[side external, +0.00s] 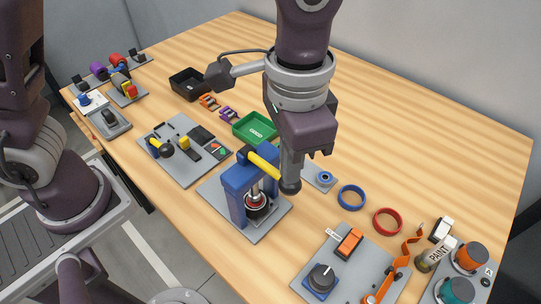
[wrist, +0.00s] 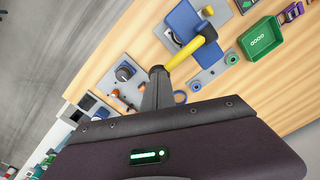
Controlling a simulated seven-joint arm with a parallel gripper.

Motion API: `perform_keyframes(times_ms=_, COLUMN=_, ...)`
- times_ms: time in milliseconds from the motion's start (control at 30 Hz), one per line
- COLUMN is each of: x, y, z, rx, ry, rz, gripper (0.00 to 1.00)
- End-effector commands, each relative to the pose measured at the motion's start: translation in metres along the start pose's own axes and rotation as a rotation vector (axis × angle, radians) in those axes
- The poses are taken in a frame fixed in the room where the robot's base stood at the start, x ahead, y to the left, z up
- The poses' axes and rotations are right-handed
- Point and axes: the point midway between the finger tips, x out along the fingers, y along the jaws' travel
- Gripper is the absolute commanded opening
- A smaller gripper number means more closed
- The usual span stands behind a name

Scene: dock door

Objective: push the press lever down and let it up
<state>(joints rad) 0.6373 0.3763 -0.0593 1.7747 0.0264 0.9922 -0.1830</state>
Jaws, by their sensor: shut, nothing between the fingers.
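The press (side external: 236,190) has a blue frame on a grey plate, with a yellow lever (side external: 264,166) running from its top toward the right and ending in a dark knob (side external: 290,187). In the wrist view the yellow lever (wrist: 190,51) reaches toward my fingers. My gripper (side external: 291,176) is shut and points down at the knob end of the lever. Its fingertips overlap the knob in both views; I cannot tell whether they touch it. My gripper also shows in the wrist view (wrist: 157,80). A dark cylinder with a red ring (side external: 257,204) sits under the press frame.
A green GOOD tray (side external: 255,128) stands behind the press. A switch panel (side external: 184,150) lies left of it. Blue (side external: 351,197) and red (side external: 387,221) rings lie to the right. A plate with a dial (side external: 321,277) is at the front right. The table's back right is clear.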

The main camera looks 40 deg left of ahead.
Motion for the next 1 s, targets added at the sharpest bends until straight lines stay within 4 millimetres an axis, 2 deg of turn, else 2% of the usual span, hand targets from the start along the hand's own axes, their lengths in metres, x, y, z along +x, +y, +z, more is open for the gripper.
perform_keyframes(times_ms=700, x=-0.066, y=0.000, z=-0.001, rx=0.000, ry=0.003, rz=0.001, gripper=0.00)
perform_keyframes(times_ms=1000, x=-0.077, y=0.000, z=0.000, rx=0.000, ry=0.001, rz=0.001, gripper=0.00)
